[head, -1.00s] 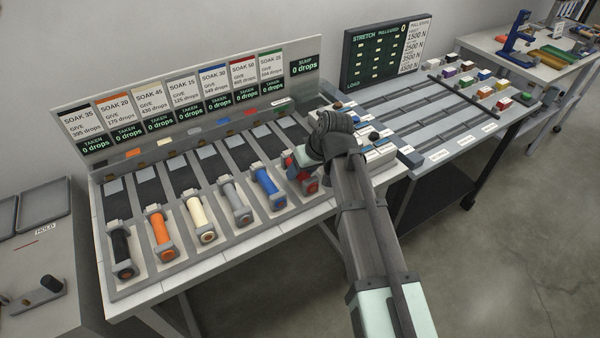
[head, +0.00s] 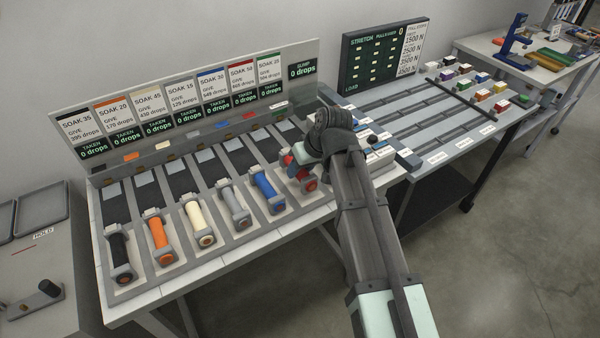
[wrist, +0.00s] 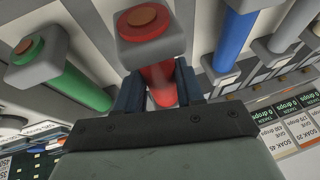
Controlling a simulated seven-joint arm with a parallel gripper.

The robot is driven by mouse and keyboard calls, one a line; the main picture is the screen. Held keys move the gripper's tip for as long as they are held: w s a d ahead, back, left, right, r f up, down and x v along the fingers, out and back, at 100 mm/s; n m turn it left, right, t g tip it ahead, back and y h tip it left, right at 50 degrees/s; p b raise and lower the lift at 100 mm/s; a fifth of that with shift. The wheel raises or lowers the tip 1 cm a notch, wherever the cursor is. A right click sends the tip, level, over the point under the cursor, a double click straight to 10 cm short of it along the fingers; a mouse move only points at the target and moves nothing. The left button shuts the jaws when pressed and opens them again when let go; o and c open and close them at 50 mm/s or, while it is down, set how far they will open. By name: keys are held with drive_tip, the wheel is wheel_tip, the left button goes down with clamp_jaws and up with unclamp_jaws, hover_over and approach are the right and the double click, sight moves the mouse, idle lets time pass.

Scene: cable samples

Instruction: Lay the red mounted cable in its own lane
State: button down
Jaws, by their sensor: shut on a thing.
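The red mounted cable (wrist: 155,85) is between the fingers of my gripper (wrist: 160,88) in the wrist view; its grey end block with a red disc (wrist: 145,25) sticks out past them. In the head view the red cable's end (head: 311,184) shows at the front of the bench, right of the blue cable, with my gripper (head: 300,158) over it. The wrist and arm hide much of it there. I cannot tell whether the red cable touches the bench. The red lane lies under the SOAK 50 card (head: 243,78), partly hidden by my gripper.
The blue cable (head: 266,187) lies just left of the red one; grey, cream, orange and black cables lie further left in their lanes. A green cable (wrist: 75,85) is close on the other side. The stretch bench (head: 425,110) stands to the right.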

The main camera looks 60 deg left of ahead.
wheel_tip(320, 180, up, 7)
drive_tip(key=shift+r, duration=0.15)
drive_tip(key=shift+s+a+r, duration=0.1)
drive_tip(key=shift+s+r, duration=0.1)
drive_tip(key=shift+s, duration=0.05)
drive_tip(key=a, duration=1.8)
drive_tip(key=shift+w+f, duration=0.15)
drive_tip(key=shift+f, duration=2.2)
drive_tip(key=shift+w+f, duration=0.1)
drive_tip(key=shift+f, duration=2.25)
drive_tip(key=shift+f, duration=0.1)
drive_tip(key=c, duration=0.7)
unclamp_jaws()
